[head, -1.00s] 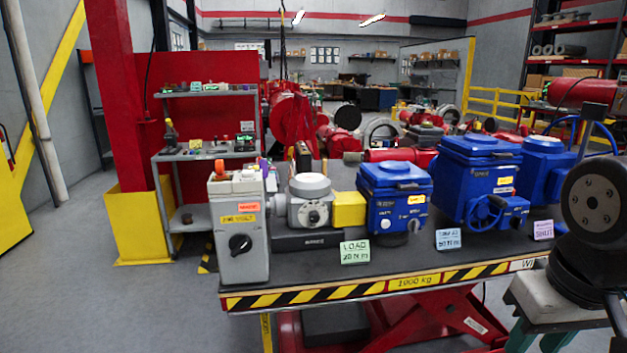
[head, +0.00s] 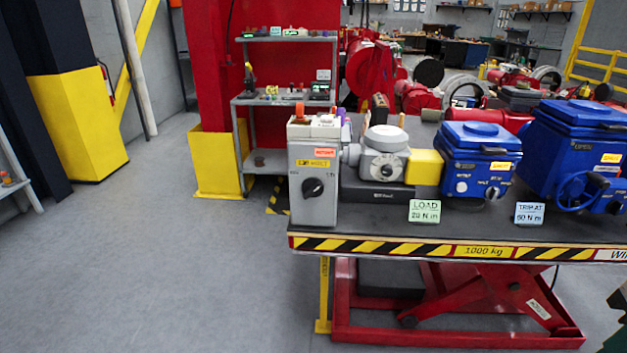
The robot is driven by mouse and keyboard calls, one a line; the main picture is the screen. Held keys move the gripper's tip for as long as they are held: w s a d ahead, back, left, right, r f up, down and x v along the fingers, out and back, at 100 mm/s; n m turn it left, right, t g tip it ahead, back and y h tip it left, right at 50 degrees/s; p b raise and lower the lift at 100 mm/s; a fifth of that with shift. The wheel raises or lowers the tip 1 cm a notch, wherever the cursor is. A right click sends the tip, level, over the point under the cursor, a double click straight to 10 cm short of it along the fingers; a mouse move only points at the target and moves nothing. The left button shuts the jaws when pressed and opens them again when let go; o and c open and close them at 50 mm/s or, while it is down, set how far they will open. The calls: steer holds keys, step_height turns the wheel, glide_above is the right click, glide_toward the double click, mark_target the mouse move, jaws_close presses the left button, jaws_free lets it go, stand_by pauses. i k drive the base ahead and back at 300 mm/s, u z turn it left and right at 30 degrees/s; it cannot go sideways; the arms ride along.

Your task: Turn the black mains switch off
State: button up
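The black mains switch (head: 313,187) is a round rotary knob on the front of a grey box (head: 314,214). The box stands at the left front corner of the lift table. A yellow label (head: 313,163) and a small orange-red label sit above the knob. The knob's pointer looks slanted, but it is too small to read its setting. My gripper is not in the head view, so its state and its place relative to the switch are hidden.
The lift table (head: 390,244) has a striped front edge. Right of the box stand a grey unit with a yellow coupling (head: 424,167) and blue actuators (head: 478,160). A LOAD card (head: 424,211) stands near the edge. The floor (head: 190,270) at left is clear.

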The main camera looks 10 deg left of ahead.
mark_target(312, 187)
steer(key=u, duration=0.45)
steer(key=k, duration=1)
steer(key=z, duration=0.35)
steer(key=i, duration=0.55)
steer(key=z, duration=0.25)
